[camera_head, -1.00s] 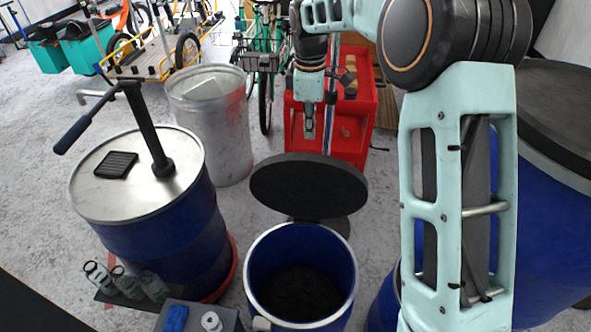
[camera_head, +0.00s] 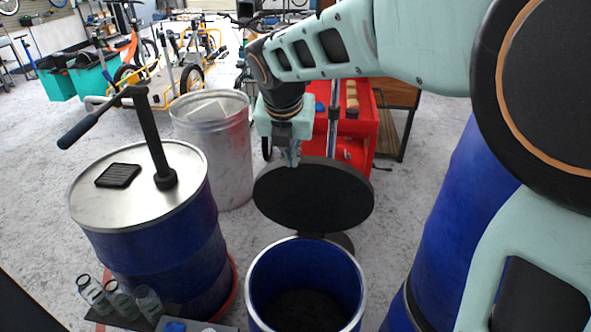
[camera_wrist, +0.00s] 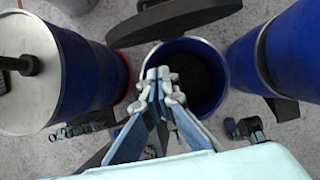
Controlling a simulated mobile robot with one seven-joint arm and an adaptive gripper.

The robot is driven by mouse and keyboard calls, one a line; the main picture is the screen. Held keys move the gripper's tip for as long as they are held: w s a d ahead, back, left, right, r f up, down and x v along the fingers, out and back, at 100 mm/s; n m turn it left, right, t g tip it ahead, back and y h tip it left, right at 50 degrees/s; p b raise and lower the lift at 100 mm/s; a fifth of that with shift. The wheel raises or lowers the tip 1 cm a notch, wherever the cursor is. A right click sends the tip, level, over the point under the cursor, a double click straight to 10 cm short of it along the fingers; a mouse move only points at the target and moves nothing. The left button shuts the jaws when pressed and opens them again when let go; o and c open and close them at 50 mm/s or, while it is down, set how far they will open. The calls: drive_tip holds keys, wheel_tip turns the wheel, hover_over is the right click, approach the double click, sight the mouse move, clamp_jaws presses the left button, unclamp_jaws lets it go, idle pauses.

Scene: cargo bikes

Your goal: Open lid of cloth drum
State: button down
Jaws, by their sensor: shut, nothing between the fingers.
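The cloth drum (camera_head: 262,275) is a blue open drum at the bottom middle of the head view, with a pale metal rim and a dark inside. Its round black lid (camera_head: 313,196) stands raised behind the opening, tilted up. The wrist view shows the drum (camera_wrist: 205,50) with the lid (camera_wrist: 175,18) near its top edge. My gripper (camera_head: 293,160) is shut and empty, just behind and above the lid's far upper edge in the head view. In the wrist view its fingertips (camera_wrist: 158,75) are together. Whether they touch the lid, I cannot tell.
A blue drum with a metal top and pump (camera_head: 150,215) stands left. A grey metal bin (camera_head: 215,150) and a red cabinet (camera_head: 352,140) stand behind. Another blue drum (camera_head: 440,230) is at right. Small bottles (camera_head: 120,300) sit at the front left.

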drive_tip(key=w+f, duration=0.8)
idle(0.4)
drive_tip(key=shift+w+d, duration=0.1)
drive_tip(key=shift+w, duration=0.05)
